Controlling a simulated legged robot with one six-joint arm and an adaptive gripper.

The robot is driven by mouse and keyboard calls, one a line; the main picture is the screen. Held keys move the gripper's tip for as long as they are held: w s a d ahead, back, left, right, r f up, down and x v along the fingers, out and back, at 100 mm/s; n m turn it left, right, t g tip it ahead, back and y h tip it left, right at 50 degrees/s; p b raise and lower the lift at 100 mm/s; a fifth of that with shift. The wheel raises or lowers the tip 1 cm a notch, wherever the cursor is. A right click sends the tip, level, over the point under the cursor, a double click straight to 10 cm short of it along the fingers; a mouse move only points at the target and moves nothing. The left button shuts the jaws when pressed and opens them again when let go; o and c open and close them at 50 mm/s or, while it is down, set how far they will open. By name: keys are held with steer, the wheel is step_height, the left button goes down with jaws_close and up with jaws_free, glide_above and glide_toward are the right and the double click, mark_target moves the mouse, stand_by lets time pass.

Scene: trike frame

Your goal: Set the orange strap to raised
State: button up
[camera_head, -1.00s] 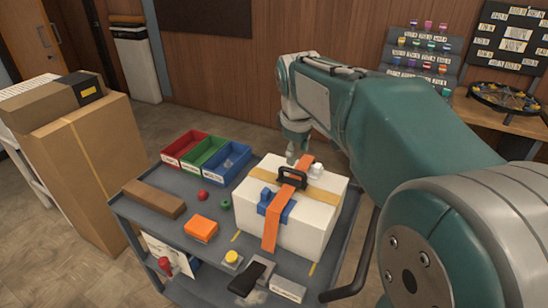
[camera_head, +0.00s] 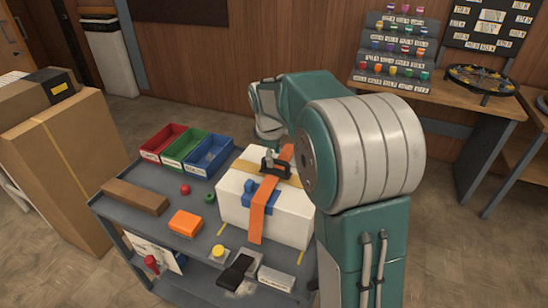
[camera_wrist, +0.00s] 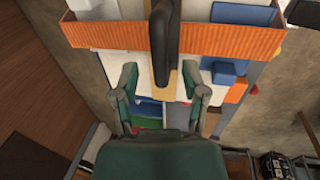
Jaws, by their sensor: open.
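The orange strap (camera_head: 259,222) runs over the top of a white box (camera_head: 289,224) and hangs down its front side in the head view. In the wrist view the strap (camera_wrist: 110,36) spans the top of the picture as a wide band. A black handle (camera_head: 276,170) stands on the box top and crosses in front of the strap in the wrist view (camera_wrist: 162,55). A blue clasp (camera_head: 262,190) sits beside the strap. My gripper (camera_wrist: 166,78) is open, its fingers apart and empty, with the handle's end between and beyond them. The arm hides the box's right side.
The box stands on a grey cart (camera_head: 137,216). Red, green and blue bins (camera_head: 209,157), a brown block (camera_head: 134,197), an orange block (camera_head: 186,222) and a yellow button (camera_head: 218,251) share it. A tall cardboard box (camera_head: 62,165) stands left.

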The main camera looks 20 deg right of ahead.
steer(key=shift+w+d+f, duration=0.1)
steer(key=shift+f, duration=0.45)
steer(key=shift+c, duration=0.4)
jaws_close()
steer(key=shift+r, duration=0.1)
